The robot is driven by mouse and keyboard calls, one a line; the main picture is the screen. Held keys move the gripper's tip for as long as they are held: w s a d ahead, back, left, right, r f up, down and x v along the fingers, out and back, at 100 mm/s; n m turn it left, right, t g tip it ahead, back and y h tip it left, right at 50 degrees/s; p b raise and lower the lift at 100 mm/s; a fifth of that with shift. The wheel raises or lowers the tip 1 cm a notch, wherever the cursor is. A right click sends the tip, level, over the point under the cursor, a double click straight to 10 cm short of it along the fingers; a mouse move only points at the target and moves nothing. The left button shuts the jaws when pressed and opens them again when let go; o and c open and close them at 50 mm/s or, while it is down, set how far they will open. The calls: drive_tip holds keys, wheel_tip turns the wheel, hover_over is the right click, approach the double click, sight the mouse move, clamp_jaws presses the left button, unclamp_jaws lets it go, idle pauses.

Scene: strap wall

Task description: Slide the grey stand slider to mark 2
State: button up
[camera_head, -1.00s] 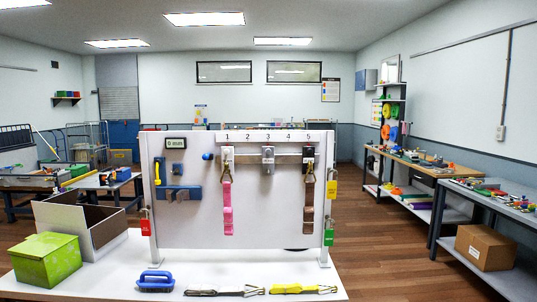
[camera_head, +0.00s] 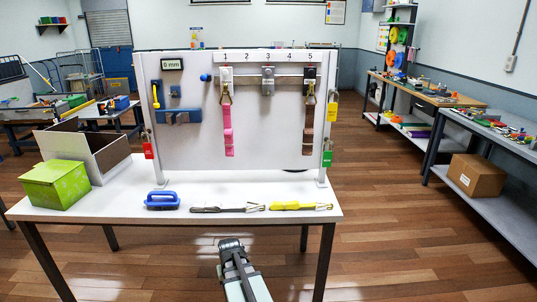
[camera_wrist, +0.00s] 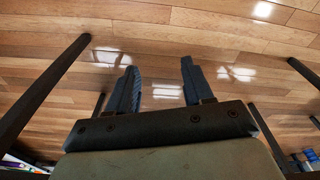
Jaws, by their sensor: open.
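The grey stand slider (camera_head: 268,80) sits on the horizontal rail (camera_head: 290,77) of the white wall panel, below number 3 on the number strip (camera_head: 270,57). A white slider (camera_head: 226,77) with a pink strap (camera_head: 228,130) hangs below number 1. A black slider (camera_head: 309,74) with a brown strap (camera_head: 307,130) hangs below number 5. Below mark 2 the rail is bare. My gripper (camera_head: 229,243) is low in front of the table, far from the sliders. In the wrist view my gripper (camera_wrist: 160,82) is open and empty, with wooden floor behind it.
A green box (camera_head: 55,184) and an open carton (camera_head: 85,150) stand at left. Red (camera_head: 148,150) and green (camera_head: 327,158) tags hang at the panel's sides.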

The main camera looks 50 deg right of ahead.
sight(268, 71)
drive_tip(key=w+d+r+m+t+h, duration=0.1)
drive_tip(key=w+d+r+t+h, duration=0.1)
drive_tip(key=d+r, duration=0.65)
drive_tip(key=w+d+r+m+t+h, duration=0.15)
drive_tip(key=d+r, duration=0.35)
drive_tip(key=r, duration=0.7)
drive_tip(key=w+d+r+t+h, duration=0.1)
drive_tip(key=w+d+r, duration=0.2)
drive_tip(key=d+r, duration=0.6)
drive_tip(key=w+d+r+t+h, duration=0.1)
drive_tip(key=d+r+t+h, duration=0.15)
drive_tip(key=r, duration=1.05)
drive_tip(key=w+d+r+t+h, duration=0.1)
drive_tip(key=d+r+t+h, duration=0.15)
drive_tip(key=r, duration=0.95)
drive_tip(key=w+d+r+t+h, duration=0.1)
drive_tip(key=d+r+t+h, duration=0.15)
drive_tip(key=r, duration=1.05)
drive_tip(key=shift+m, duration=0.45)
drive_tip(key=x, duration=1.3)
drive_tip(key=shift+w+f, duration=0.2)
drive_tip(key=shift+a, duration=0.1)
clamp_jaws()
